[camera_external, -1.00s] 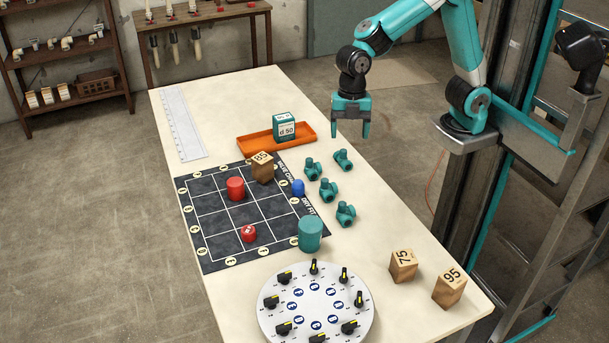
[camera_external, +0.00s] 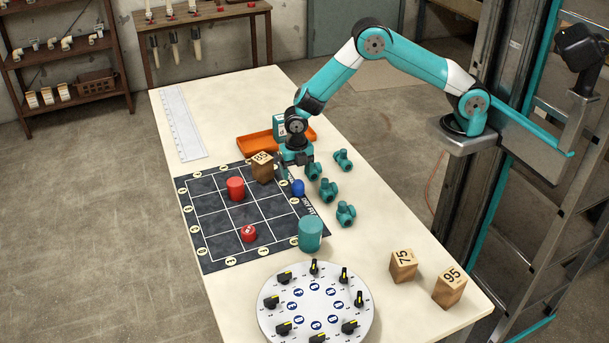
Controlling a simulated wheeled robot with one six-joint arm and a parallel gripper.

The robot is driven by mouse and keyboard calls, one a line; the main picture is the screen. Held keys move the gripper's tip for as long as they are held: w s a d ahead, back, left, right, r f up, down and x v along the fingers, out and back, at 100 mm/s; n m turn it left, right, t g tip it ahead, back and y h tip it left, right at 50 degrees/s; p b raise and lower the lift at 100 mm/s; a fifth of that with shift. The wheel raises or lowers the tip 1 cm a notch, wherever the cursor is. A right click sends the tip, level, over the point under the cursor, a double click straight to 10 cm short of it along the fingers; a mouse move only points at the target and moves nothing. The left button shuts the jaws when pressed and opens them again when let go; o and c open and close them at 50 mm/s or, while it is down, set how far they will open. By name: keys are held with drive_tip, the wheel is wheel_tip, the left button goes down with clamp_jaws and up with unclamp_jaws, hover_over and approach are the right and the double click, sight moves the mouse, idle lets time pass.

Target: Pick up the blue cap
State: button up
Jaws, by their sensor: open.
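The small blue cap (camera_external: 298,188) sits at the right edge of the dark gridded mat (camera_external: 207,234). My gripper (camera_external: 297,171) is open just above and behind the cap, pointing down. One finger shows to the left, beside the wooden block; the other is near the teal fittings. From this view I cannot tell whether the fingers are around the cap or still above it. The cap looks upright and most of it is visible.
A wooden block (camera_external: 262,169) and red cylinder (camera_external: 236,189) stand close left on the mat. Teal valve fittings (camera_external: 328,190) stand close right. A teal cylinder (camera_external: 310,234) is in front, an orange tray (camera_external: 256,143) behind.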

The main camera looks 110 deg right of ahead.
sight(298, 181)
drive_tip(key=shift+s+a+f+p, duration=0.1)
drive_tip(key=shift+f+p, duration=0.45)
drive_tip(key=shift+f, duration=1.05)
drive_tip(key=shift+a+f+p, duration=0.1)
drive_tip(key=shift+f+p, duration=0.4)
drive_tip(key=shift+f, duration=1.1)
drive_tip(key=shift+c, duration=0.5)
drive_tip(key=c, duration=0.9)
